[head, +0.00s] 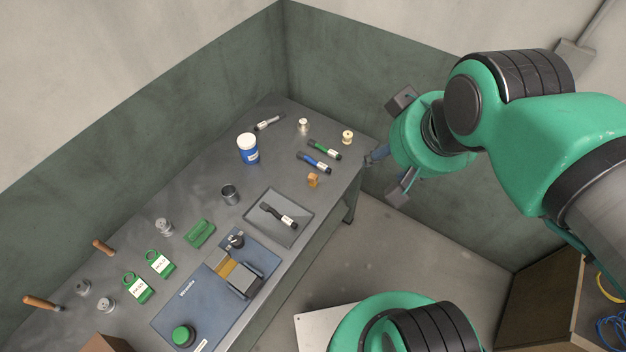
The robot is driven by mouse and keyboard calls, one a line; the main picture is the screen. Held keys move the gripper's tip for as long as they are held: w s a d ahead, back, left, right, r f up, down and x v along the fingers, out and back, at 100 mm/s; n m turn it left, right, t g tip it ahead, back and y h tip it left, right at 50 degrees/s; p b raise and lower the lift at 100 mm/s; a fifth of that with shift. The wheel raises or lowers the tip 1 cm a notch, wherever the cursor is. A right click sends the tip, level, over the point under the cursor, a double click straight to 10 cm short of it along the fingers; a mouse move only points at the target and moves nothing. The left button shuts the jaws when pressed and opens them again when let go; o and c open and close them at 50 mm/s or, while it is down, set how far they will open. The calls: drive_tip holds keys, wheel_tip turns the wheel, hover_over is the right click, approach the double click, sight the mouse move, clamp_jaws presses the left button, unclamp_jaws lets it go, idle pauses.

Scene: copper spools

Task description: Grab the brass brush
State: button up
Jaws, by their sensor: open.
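No object is clearly recognisable as a brass brush at this size. A wooden-handled tool (43,303) lies at the far left of the grey workbench (180,205), its head small and unclear. A shorter brown wooden piece (103,247) lies to its right, near the back wall. Which of these is the brush, if either, I cannot tell. My gripper (386,148) is open and empty, its fingers spread. It hangs in the air by the bench's right end, far from both wooden-handled pieces.
A blue jar (249,150), a tray (297,235) with a black labelled tool (279,215), blue (314,162) and green (323,149) tools, and a small orange-brown block (313,180) are on the bench. A blue-grey fixture (180,312) and green labelled tags (138,287) stand nearer the left.

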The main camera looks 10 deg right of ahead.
drive_tip(key=m+g+p, duration=0.3)
drive_tip(key=m+g, duration=0.3)
drive_tip(key=m, duration=0.1)
hover_over(314, 176)
wheel_tip(314, 176, down, 37)
drive_tip(key=shift+f, duration=0.2)
drive_tip(key=shift+f, duration=0.1)
drive_tip(key=shift+w+f+b, duration=0.1)
drive_tip(key=shift+f+b, duration=0.45)
drive_tip(key=shift+f, duration=3.65)
